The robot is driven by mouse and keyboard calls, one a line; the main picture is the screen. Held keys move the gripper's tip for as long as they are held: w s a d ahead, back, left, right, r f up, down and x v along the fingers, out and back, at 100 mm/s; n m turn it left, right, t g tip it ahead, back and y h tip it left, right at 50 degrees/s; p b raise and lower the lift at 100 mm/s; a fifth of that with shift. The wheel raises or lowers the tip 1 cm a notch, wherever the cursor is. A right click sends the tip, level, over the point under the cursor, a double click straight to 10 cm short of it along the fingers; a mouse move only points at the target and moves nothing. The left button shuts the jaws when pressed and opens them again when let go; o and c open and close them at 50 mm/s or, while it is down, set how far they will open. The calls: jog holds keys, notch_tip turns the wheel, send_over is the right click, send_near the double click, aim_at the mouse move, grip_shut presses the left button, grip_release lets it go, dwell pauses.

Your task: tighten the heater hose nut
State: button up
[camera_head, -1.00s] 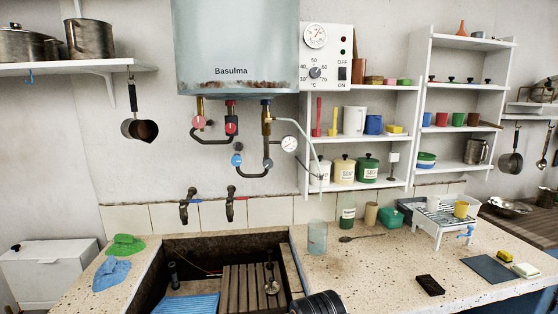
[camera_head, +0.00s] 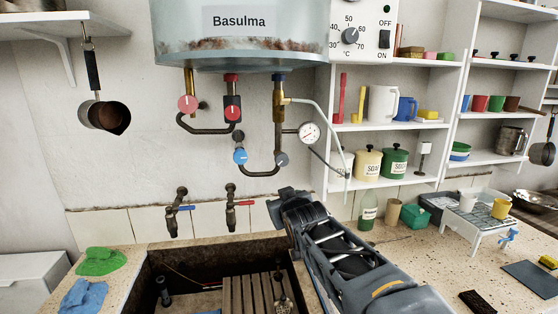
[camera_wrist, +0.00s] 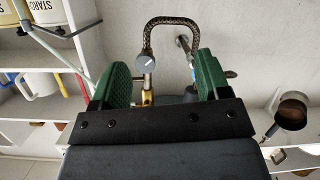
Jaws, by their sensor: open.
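The heater (camera_head: 240,50) is a pale tank marked Basulma with pipes beneath it. A dark braided hose (camera_head: 262,173) loops below the blue knob (camera_head: 240,157) and the grey knob (camera_head: 281,158). Brass fittings (camera_head: 280,105) show above the grey knob; I cannot tell which part is the nut. My gripper (camera_head: 285,203) is below and slightly right of the hose. In the wrist view its green jaws (camera_wrist: 166,82) are open and apart. A brass part (camera_wrist: 147,97) and the grey knob appear between them, nearer the left jaw. The picture is upside down, and the black palm hides the lower part.
A round gauge (camera_head: 309,132) and a thin pale hose (camera_head: 335,135) hang right of the pipes. Two wall taps (camera_head: 231,205) are below left. The stone trough (camera_head: 150,270) lies beneath. Shelves with pots (camera_head: 368,160) stand to the right.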

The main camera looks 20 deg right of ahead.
aim_at(282, 160)
jog(key=w+d+r+t+h, duration=0.1)
jog(key=w+d+r+t, duration=0.2)
jog(key=w+r, duration=0.25)
jog(key=shift+n, duration=0.3)
jog(key=p+x, duration=0.1)
jog(key=x, duration=0.3)
jog(key=p+x, duration=0.1)
jog(key=x, duration=0.2)
jog(key=p+x, duration=0.1)
jog(key=x, duration=0.3)
jog(key=shift+w+d+r, duration=0.3)
jog(key=shift+w+r, duration=0.05)
jog(key=shift+d, duration=0.1)
jog(key=c, duration=0.9)
jog(key=shift+c, duration=0.2)
